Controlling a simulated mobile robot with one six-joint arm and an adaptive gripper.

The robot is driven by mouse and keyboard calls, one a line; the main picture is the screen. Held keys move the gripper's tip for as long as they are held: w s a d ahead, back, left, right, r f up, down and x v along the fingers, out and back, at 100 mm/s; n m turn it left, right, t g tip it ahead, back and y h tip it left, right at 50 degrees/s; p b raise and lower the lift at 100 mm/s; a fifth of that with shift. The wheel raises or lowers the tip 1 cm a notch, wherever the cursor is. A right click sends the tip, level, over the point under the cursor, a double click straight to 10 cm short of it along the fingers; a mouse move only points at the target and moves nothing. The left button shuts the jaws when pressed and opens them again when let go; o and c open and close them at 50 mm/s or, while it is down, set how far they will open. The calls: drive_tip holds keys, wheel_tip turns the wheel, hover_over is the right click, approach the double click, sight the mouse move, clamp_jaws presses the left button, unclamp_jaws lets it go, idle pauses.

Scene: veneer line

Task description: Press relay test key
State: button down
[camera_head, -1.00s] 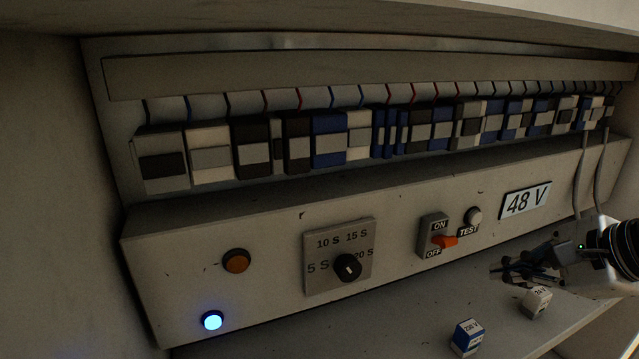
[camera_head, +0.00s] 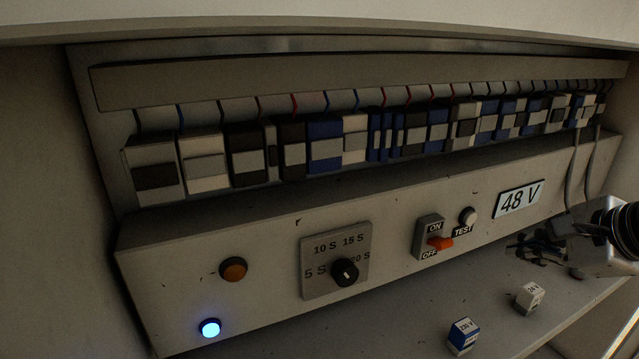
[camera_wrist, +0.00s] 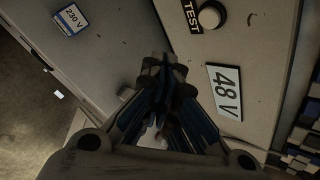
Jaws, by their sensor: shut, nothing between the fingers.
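The relay test key is a round pale button (camera_head: 467,216) on the sloped panel front, just above the TEST label (camera_head: 463,232). In the wrist view the button (camera_wrist: 209,17) shows at the top, beside the TEST lettering. My gripper (camera_head: 520,246) is right of and below the button in the head view, apart from it and below the 48 V plate (camera_head: 519,200). In the wrist view my gripper (camera_wrist: 165,65) is shut and empty, its fingertips short of the button.
An orange ON/OFF switch (camera_head: 440,243) sits left of the button. A timer knob (camera_head: 344,272), an amber lamp (camera_head: 233,269) and a lit blue lamp (camera_head: 210,327) are further left. A 230 V block (camera_head: 463,336) and a 24 V block (camera_head: 529,297) stand on the shelf.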

drive_tip(key=w+a+p, duration=0.1)
drive_tip(key=w+a, duration=0.1)
drive_tip(key=w, duration=0.3)
drive_tip(key=shift+w, duration=0.4)
drive_tip(key=shift+w+a, duration=0.1)
idle(1.1)
drive_tip(key=shift+w, duration=0.3)
drive_tip(key=shift+w+a+p, duration=0.2)
drive_tip(key=shift+w+p, duration=0.15)
drive_tip(key=shift+w, duration=0.05)
idle(0.6)
drive_tip(key=shift+s, duration=0.1)
drive_tip(key=shift+s+d, duration=0.25)
drive_tip(key=shift+s, duration=0.45)
drive_tip(key=s, duration=0.1)
drive_tip(key=s+d+b, duration=0.1)
drive_tip(key=s, duration=0.2)
drive_tip(key=shift+s+d+b, duration=0.3)
drive_tip(key=shift+s+d, duration=0.05)
drive_tip(key=shift+s, duration=0.05)
